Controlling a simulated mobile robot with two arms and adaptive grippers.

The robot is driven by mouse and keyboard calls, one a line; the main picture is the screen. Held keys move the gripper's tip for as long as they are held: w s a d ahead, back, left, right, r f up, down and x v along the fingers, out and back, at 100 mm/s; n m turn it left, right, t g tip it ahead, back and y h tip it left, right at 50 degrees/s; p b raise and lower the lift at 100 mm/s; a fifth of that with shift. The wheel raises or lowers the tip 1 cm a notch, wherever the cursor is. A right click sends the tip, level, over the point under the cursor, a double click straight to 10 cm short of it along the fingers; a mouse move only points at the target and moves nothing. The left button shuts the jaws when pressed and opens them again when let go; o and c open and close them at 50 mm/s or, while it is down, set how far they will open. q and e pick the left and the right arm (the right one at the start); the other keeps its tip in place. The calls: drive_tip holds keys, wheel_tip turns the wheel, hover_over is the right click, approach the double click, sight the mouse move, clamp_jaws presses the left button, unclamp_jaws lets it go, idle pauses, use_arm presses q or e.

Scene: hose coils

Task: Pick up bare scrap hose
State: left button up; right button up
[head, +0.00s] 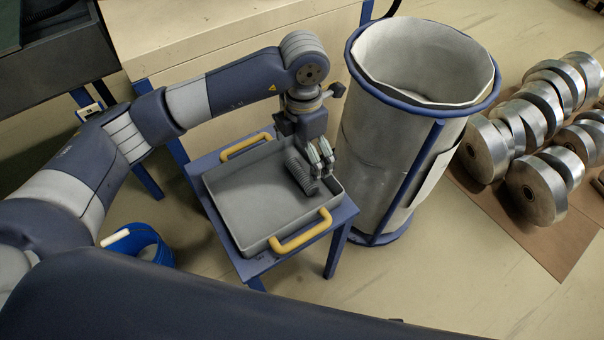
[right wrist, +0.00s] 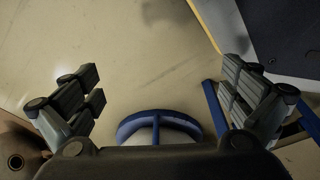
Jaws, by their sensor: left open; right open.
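A short dark grey ribbed hose (head: 299,171) lies in the right part of a shallow grey tray (head: 232,186) with yellow handles. It bears no visible cap or fitting, though its far end is partly hidden by my left gripper. My left gripper (head: 322,162) points down into the tray, just right of the hose. Its fingers are open; whether they touch the hose I cannot tell. My right gripper (right wrist: 165,95) shows in the right wrist view, open and empty, with bare floor between its fingers.
The tray sits on a blue stand (head: 341,216). A tall bin with a pale liner (head: 385,150) stands close at its right. Metal coils (head: 536,190) lie on a brown sheet farther right. A blue coil (head: 150,240) is on the floor at left. A pale bench (head: 200,40) is behind.

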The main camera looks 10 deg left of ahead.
sight(302, 172)
use_arm(q)
wheel_tip(302, 172, down, 7)
drive_tip(key=shift+a, duration=0.1)
drive_tip(key=c, duration=1)
